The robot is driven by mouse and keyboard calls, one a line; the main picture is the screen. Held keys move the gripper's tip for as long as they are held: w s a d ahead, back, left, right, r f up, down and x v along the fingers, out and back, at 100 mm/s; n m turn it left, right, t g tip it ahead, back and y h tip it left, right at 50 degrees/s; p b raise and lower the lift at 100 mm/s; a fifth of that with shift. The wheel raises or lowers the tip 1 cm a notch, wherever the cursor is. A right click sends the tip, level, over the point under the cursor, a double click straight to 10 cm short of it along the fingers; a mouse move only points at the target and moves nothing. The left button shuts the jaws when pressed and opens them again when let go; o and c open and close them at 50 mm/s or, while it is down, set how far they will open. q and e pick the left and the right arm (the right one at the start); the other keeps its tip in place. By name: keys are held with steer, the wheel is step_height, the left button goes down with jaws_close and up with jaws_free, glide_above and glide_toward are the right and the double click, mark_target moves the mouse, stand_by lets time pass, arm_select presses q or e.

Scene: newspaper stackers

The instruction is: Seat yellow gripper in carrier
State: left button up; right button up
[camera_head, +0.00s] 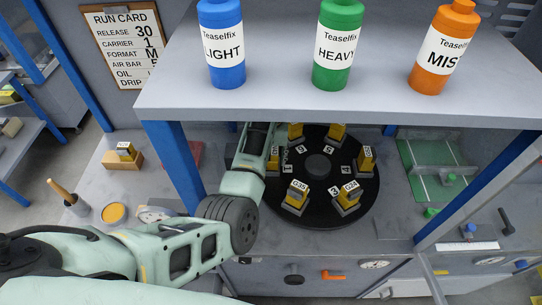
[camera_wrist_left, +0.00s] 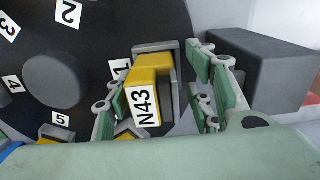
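A round black carrier (camera_head: 318,205) with numbered places holds several yellow grippers around its edge; it also shows in the left wrist view (camera_wrist_left: 95,85). Yellow pieces labelled G35 (camera_head: 297,192) and G2A (camera_head: 349,194) stand at its front. Gaps show on both sides. N43 sits at a grey holder. My right gripper is not in view.
A grey shelf (camera_head: 290,105) with blue, green and orange bottles hangs over the carrier's back, on blue posts (camera_head: 175,165). A dark grey block (camera_wrist_left: 262,65) stands close beside my left fingers. A green mat (camera_head: 428,165) lies at right.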

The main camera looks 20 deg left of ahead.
arm_select(q)
steer(key=shift+s+r, duration=0.1)
steer(key=shift+r, duration=0.1)
steer(key=shift+d+r, duration=0.1)
steer(key=shift+r, duration=0.1)
step_height(320, 180, up, 6)
steer(key=shift+r+b, duration=0.1)
steer(key=shift+b, duration=0.55)
steer(key=shift+r, duration=0.55)
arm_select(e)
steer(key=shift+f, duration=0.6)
arm_select(q)
steer(key=shift+f, duration=0.1)
